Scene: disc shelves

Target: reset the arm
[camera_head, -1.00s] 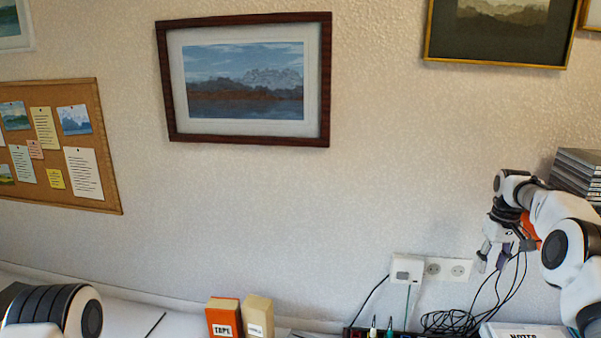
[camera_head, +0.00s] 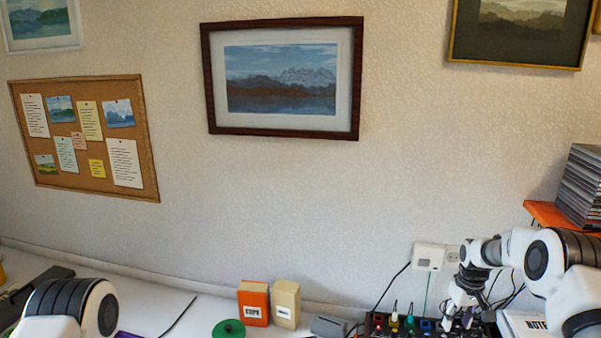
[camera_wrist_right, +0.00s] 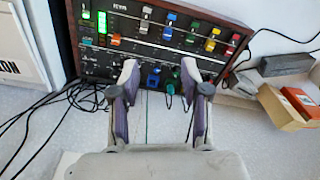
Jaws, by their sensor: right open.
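My right arm comes in from the right in the head view. Its gripper (camera_head: 460,318) points down over the right part of a control box with coloured knobs (camera_head: 405,328). In the right wrist view the gripper (camera_wrist_right: 160,80) is open, with nothing between its fingers. The control box (camera_wrist_right: 130,28) with its sliders and green lights lies beyond the fingertips; whether they touch it I cannot tell. A link of my left arm shows at the lower left of the head view; its gripper is out of the picture.
A stack of disc cases (camera_head: 580,188) stands on an orange shelf (camera_head: 560,216) above my right arm. An orange box (camera_head: 253,303) and a cream box (camera_head: 286,304) stand near the wall. Black cables (camera_wrist_right: 45,115) lie left of the gripper. A green disc (camera_head: 228,329) lies on the table.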

